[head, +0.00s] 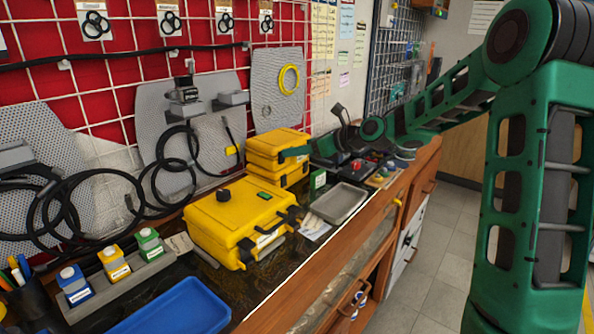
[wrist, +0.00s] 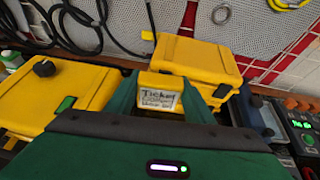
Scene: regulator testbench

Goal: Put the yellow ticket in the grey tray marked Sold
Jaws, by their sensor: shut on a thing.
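The yellow ticket (wrist: 158,82) is between the green fingers of my gripper (wrist: 160,96) in the wrist view. Its white label reads "Ticket" on top, with smaller words I cannot read. My gripper is shut on it. In the head view my gripper (head: 296,152) is in front of the stacked yellow cases, above the bench, and the ticket cannot be made out there. A grey tray (head: 339,204) lies flat on the bench, nearer the camera than my gripper and lower. It looks empty. I cannot read a Sold marking on it.
A large yellow case (head: 236,222) stands left of the tray, and stacked yellow cases (head: 276,146) stand behind. A blue tray (head: 172,308) lies at the front. Black cables (head: 70,205) hang along the wall.

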